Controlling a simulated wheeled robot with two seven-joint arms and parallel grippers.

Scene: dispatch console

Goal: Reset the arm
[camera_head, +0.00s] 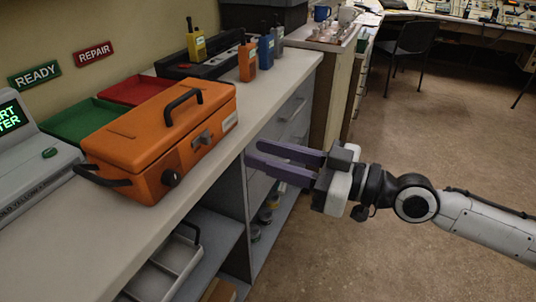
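My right gripper (285,161) comes in from the right with its purple fingers pointing left. The two fingers are apart with a gap between them, and nothing is held. It hangs in front of the counter's front edge, to the right of an orange case (150,143) and apart from it. My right arm stretches from the right edge of the picture. My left gripper is not in view.
The counter (205,205) carries a grey terminal (30,165), green tray (82,122), red tray (133,90) and several radios, among them a yellow one (196,44). Open shelves (215,240) lie below. A chair (410,45) stands behind; floor at right is clear.

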